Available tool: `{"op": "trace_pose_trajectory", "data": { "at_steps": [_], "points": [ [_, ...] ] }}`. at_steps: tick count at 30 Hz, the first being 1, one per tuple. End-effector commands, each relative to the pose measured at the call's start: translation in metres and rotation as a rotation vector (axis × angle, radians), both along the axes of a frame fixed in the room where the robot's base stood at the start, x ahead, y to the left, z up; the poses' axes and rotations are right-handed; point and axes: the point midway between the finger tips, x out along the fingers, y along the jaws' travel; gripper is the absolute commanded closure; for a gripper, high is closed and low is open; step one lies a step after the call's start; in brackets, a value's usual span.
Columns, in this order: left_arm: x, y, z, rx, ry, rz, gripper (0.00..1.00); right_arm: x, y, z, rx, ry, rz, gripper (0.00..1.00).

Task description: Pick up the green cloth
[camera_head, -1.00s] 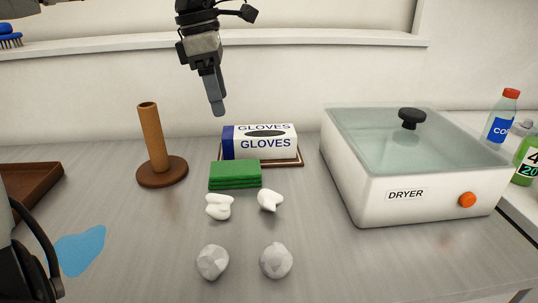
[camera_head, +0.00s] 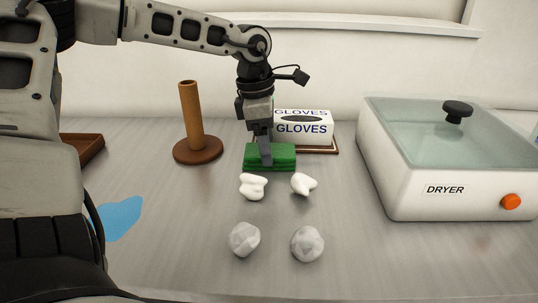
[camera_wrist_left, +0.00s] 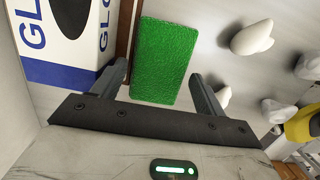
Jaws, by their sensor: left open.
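The green cloth (camera_head: 284,157) is a folded stack on the grey counter, in front of the gloves box. In the left wrist view the green cloth (camera_wrist_left: 163,62) lies ahead of the open jaws, its near end reaching between the fingertips. My left gripper (camera_head: 265,162) points down at the cloth and covers part of it in the head view. In the left wrist view my left gripper (camera_wrist_left: 160,75) is open with nothing held; contact with the cloth cannot be told. My right gripper is not in view.
The gloves box (camera_head: 304,127) stands on a brown tray close behind the cloth. A wooden post on a round base (camera_head: 197,150) is to the left. White lumps (camera_head: 253,187) and grey lumps (camera_head: 244,239) lie in front. The dryer (camera_head: 447,191) is at right; a blue patch (camera_head: 120,215) at left.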

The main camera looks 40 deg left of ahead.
Motion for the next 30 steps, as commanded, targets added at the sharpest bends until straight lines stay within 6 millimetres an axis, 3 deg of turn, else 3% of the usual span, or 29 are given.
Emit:
{"op": "trace_pose_trajectory", "data": {
  "at_steps": [4, 11, 15, 25, 30],
  "points": [
    [0.002, -0.002, -0.014, 0.000, -0.001, 0.000, 0.27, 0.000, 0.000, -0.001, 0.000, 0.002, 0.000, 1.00],
    [0.002, -0.002, -0.016, 0.000, -0.003, 0.001, 0.27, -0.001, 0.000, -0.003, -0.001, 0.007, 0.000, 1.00],
    [0.002, -0.002, -0.015, 0.000, -0.002, 0.001, 0.61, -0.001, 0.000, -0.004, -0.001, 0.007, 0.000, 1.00],
    [0.002, -0.002, -0.014, 0.000, -0.004, 0.000, 0.61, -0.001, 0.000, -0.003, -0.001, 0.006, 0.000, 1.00],
    [0.003, -0.002, -0.003, 0.001, -0.004, 0.001, 0.61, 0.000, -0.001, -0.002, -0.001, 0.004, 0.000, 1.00]
  ]
}}
